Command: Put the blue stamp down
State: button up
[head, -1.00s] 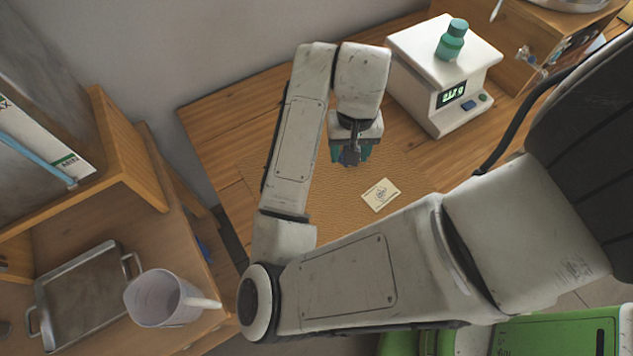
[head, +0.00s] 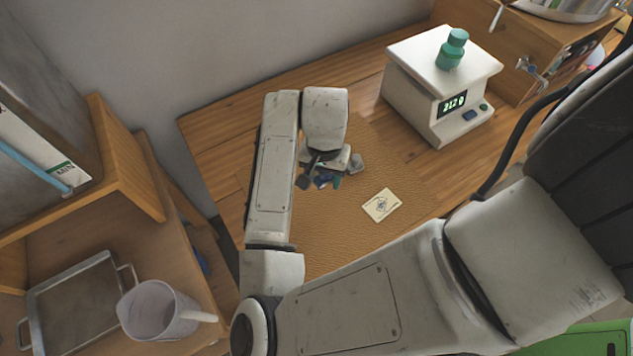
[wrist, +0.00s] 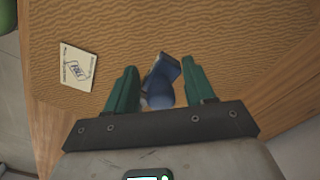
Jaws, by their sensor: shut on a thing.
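The blue stamp (wrist: 163,80) shows between the green fingers of my gripper (wrist: 162,88) in the wrist view, its rounded end towards me and its blocky end towards the mat. My gripper (head: 322,180) is shut on it. In the head view only a small dark-blue part of the stamp (head: 321,182) shows below my wrist; the rest is hidden. The gripper is low over the tan textured mat (head: 335,225). I cannot tell whether the stamp touches the mat.
A stamped card (head: 381,205) lies on the mat to the gripper's right, also in the wrist view (wrist: 77,67). A white scale (head: 425,95) with a green bottle (head: 452,50) stands further right. A pitcher (head: 158,311) and metal tray (head: 75,305) are at lower left. Mat around the card is clear.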

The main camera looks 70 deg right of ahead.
aim_at(316, 192)
jog(key=shift+w+a+f, duration=0.1)
jog(key=shift+w+f, duration=0.8)
jog(key=shift+f, duration=1.6)
jog(key=shift+f, duration=0.2)
jog(key=o, duration=0.8)
jog(key=shift+o, duration=0.2)
